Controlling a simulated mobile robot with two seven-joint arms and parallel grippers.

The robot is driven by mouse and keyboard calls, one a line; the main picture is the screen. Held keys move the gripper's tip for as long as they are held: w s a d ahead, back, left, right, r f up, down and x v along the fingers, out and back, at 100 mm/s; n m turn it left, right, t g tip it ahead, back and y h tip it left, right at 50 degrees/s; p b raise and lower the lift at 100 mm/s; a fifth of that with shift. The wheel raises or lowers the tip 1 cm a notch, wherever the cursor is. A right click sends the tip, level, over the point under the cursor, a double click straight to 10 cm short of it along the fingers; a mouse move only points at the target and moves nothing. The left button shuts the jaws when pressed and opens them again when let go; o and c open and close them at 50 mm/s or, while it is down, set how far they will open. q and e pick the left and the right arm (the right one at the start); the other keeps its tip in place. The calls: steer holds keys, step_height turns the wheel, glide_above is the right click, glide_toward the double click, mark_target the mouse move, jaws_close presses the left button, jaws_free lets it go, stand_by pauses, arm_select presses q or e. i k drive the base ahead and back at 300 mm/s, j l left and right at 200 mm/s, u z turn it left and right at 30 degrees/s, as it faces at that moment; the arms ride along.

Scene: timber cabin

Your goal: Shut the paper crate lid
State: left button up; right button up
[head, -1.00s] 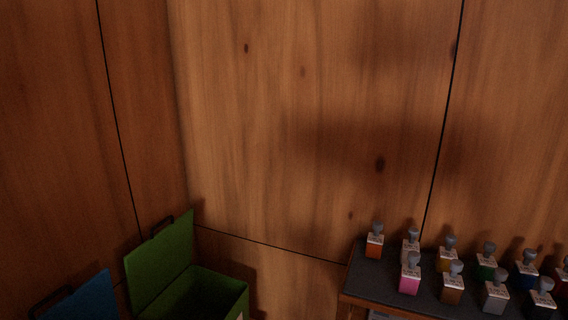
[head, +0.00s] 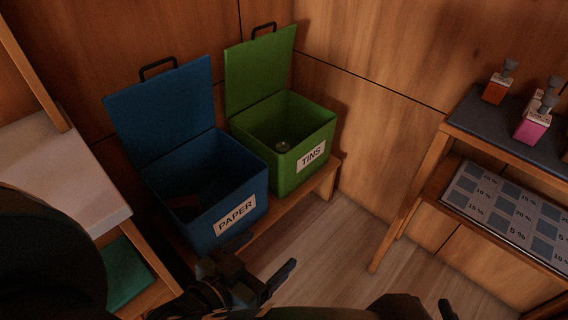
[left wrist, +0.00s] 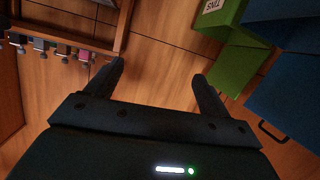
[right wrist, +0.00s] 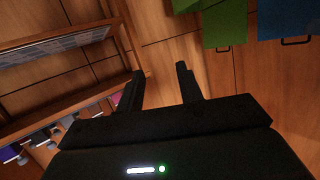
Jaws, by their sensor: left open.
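The blue paper crate (head: 215,190), labelled PAPER, stands on a low wooden bench in the head view. Its blue lid (head: 162,112) is open, tilted up at the back, with a black handle (head: 158,67) on its top edge. A dark reddish item lies inside the crate. My left gripper (head: 265,262) is open and empty, in front of and below the crate's label. The blue lid also shows at the right of the left wrist view (left wrist: 290,105). My right gripper (right wrist: 160,72) is open and empty; only part shows at the bottom of the head view.
The green tins crate (head: 310,155), its lid also open, stands right of the paper crate, with a tin inside. A pale-topped shelf unit (head: 50,165) is at left. A stand (head: 440,140) with stamp bottles is at right. Floor between is clear.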

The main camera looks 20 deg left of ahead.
mark_target(151, 117)
steer(key=u, duration=1.45)
